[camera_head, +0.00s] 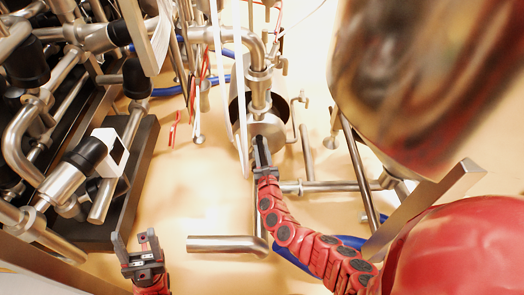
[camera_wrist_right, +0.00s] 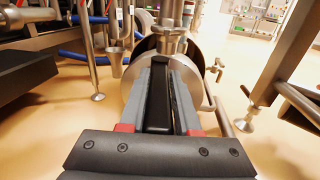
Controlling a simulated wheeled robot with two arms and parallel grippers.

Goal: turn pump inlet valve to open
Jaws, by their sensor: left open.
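My right gripper (camera_head: 262,150) is at the lower front of a round steel pump housing (camera_head: 274,130) in the head view. In the right wrist view its grey fingers (camera_wrist_right: 160,95) lie close along both sides of a narrow black handle (camera_wrist_right: 158,88), which looks like the valve handle. A vertical steel pipe (camera_head: 260,88) rises above the housing. My left gripper (camera_head: 137,245) is open and empty, low on the left above the floor, well apart from the pump.
Steel pipework with black fittings (camera_head: 85,155) stands on a dark base at the left. A bare horizontal pipe (camera_head: 228,244) lies in front of the pump. A blue hose (camera_head: 290,258) runs behind my right arm. A large blurred steel vessel (camera_head: 415,70) fills the upper right. Some floor is clear.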

